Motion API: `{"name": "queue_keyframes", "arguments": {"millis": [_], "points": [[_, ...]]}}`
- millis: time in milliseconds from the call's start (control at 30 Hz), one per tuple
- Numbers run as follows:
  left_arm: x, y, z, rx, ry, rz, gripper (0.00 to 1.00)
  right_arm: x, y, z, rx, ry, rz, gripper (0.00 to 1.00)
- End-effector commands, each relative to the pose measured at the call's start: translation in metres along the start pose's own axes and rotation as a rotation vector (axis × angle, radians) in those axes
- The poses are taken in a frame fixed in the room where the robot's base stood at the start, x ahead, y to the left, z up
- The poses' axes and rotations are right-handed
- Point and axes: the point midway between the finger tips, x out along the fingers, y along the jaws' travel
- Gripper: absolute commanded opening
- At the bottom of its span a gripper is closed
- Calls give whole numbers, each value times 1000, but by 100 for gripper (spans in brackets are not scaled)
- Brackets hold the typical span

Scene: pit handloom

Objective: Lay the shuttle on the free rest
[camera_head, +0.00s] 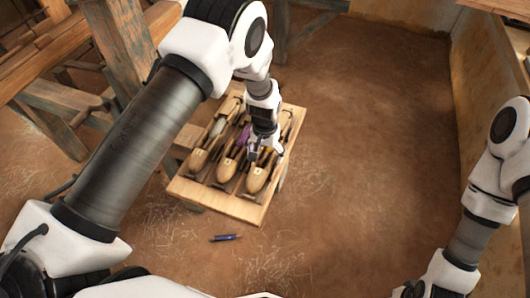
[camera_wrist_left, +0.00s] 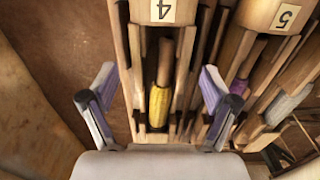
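The wooden stand (camera_head: 230,207) holds three boat-shaped wooden shuttles side by side. The right shuttle (camera_head: 257,179) is labelled 4 in the left wrist view (camera_wrist_left: 158,122) and has a yellow bobbin. It lies between wooden rails. The middle shuttle (camera_head: 228,168), labelled 5, has purple thread; the left shuttle (camera_head: 201,158) has pale grey thread. My left gripper (camera_head: 264,150) is over the right shuttle. In the left wrist view its fingers (camera_wrist_left: 157,103) are spread wide on either side of shuttle 4, with gaps. My right gripper (camera_head: 412,291) shows only partly at the bottom edge.
A blue pen-like object (camera_head: 225,238) lies on the earth floor in front of the stand. The loom's timber frame (camera_head: 125,50) stands at the left. A low wall (camera_head: 480,100) runs along the right. The floor right of the stand is clear.

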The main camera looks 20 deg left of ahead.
Motion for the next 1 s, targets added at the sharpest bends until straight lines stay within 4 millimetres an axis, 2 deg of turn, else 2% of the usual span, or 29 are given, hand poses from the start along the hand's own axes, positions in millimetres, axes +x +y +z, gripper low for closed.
{"name": "queue_keyframes", "arguments": {"millis": [267,1000], "points": [[-5,0,0,0,-1,0,87,-4,0,0,0,0,0,40],[-77,0,0,0,-1,0,87,-60,0,0,0,0,0,40]]}}
